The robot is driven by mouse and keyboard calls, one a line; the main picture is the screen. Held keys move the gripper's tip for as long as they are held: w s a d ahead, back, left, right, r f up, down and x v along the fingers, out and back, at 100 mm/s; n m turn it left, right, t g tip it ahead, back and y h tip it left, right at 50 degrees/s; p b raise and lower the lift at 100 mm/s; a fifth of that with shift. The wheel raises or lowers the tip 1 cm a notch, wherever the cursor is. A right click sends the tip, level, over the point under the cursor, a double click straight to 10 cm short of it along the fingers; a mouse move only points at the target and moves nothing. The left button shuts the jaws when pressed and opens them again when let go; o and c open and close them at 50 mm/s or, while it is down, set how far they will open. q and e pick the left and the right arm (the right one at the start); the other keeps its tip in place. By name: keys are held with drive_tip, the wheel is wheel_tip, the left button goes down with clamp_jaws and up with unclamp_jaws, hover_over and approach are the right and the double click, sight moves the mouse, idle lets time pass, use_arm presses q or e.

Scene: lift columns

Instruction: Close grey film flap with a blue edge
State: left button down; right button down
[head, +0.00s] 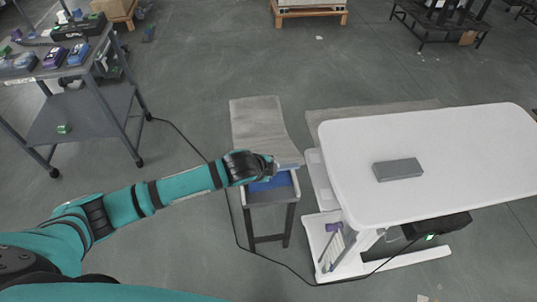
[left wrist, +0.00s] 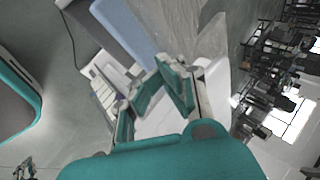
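The grey film flap (head: 258,125) stretches back from a small dark-legged stand (head: 268,222) in the head view. Its near end, with a pale bluish strip, is beside my left gripper (head: 277,167), above the stand's blue top (head: 268,184). In the left wrist view the wrinkled translucent film (left wrist: 180,28) lies beyond the teal fingertips (left wrist: 160,70), next to a pale blue band (left wrist: 125,25). The fingertips look close together at the film's near end. I cannot tell whether they pinch it. My right gripper is not in view.
A white table (head: 450,150) with a grey block (head: 397,169) stands close on the right. A dark cart (head: 75,120) with several small items is at the left. A black cable (head: 238,225) runs across the floor around the stand.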

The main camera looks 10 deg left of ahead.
use_arm(q)
drive_tip(key=s+d+f+b, duration=0.1)
drive_tip(key=s+f+b, duration=0.1)
drive_tip(key=f, duration=0.5)
drive_tip(key=s+f+t+b, duration=0.1)
drive_tip(key=s+f+b, duration=0.1)
drive_tip(key=f, duration=0.5)
drive_tip(key=shift+d+f+y+b, duration=0.25)
drive_tip(key=shift+d+y+b, duration=0.1)
drive_tip(key=shift+b, duration=0.1)
drive_tip(key=shift+s+f, duration=0.1)
drive_tip(key=shift+f, duration=0.05)
